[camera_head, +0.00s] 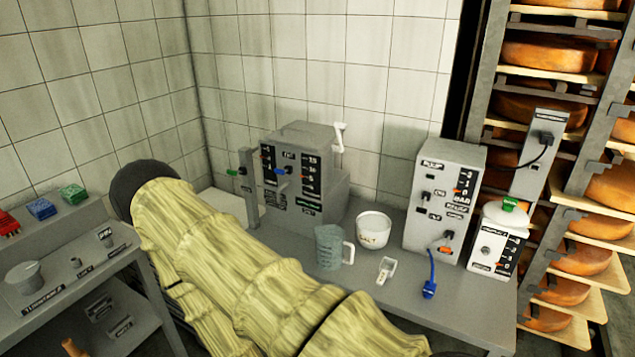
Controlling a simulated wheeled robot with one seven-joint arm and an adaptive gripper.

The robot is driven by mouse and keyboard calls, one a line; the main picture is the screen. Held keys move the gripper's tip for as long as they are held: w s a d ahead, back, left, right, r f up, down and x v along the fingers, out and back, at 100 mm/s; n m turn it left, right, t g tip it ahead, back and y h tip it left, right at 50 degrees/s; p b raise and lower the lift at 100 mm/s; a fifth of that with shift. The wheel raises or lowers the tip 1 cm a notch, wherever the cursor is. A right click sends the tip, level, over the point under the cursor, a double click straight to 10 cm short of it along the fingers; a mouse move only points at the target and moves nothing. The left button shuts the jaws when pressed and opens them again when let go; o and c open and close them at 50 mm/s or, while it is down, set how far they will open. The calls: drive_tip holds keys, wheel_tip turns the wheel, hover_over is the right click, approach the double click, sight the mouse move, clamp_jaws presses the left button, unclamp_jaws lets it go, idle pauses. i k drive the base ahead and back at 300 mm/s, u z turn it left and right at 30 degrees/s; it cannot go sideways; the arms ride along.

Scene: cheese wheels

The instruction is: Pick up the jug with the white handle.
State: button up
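The jug (328,247) is a grey-green, see-through measuring jug with a white handle on its right side. It stands upright on the grey table (455,312), near the middle of the head view. My arm, in a pale yellow sleeve, crosses the view from the upper left to the bottom edge, passing in front of the table and left of the jug. My gripper is not visible, so its state and its distance from the jug do not show.
A white salt tub (373,231) stands just right of the jug, with a small white scoop (386,270) in front. Grey control boxes (305,180) stand behind, and others (440,200) at right. Cheese racks (590,200) stand far right.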

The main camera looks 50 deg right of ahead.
sight(334, 250)
drive_tip(key=z, duration=0.05)
drive_tip(key=i, duration=1.1)
drive_tip(key=z, duration=1.3)
drive_tip(key=i, duration=0.75)
drive_tip(key=z, duration=0.85)
